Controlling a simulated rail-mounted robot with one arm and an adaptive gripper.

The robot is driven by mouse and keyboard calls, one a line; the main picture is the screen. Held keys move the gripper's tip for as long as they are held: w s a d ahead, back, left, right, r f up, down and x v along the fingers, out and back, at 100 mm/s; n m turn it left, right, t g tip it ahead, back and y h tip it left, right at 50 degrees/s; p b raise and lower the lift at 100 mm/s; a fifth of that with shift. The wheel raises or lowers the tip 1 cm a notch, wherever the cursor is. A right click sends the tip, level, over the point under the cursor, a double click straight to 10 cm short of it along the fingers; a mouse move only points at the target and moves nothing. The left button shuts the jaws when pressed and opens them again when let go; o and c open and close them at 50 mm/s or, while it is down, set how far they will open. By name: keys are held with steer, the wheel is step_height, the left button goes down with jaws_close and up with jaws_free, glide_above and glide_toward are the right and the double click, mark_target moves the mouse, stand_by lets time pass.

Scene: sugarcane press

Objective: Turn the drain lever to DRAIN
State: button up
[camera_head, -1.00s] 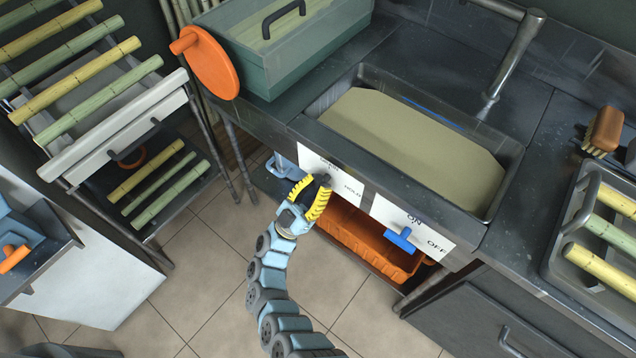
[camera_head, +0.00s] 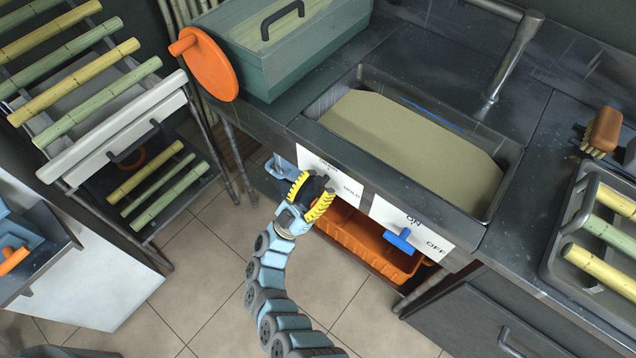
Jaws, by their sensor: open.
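My gripper (camera_head: 318,190) is open, with its yellow ribbed fingers spread in front of the left white label plate (camera_head: 345,184) on the sink's front panel. The word HOLD shows on this plate; the upper word is partly covered and hard to read. A dark part shows between the fingers, but I cannot tell whether it is the drain lever or part of my gripper. The lever's setting is hidden. A blue lever (camera_head: 399,240) sits on the right plate (camera_head: 422,238), marked ON and OFF, apart from my gripper.
The sink (camera_head: 410,150) holds a murky tan liquid. An orange crate (camera_head: 370,248) stands under it. A blue part (camera_head: 281,168) lies just left of the plate. A green press box with an orange wheel (camera_head: 212,66) stands at upper left. The tiled floor (camera_head: 215,285) is clear.

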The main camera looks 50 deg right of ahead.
steer(key=shift+r, duration=0.1)
steer(key=shift+r, duration=4.9)
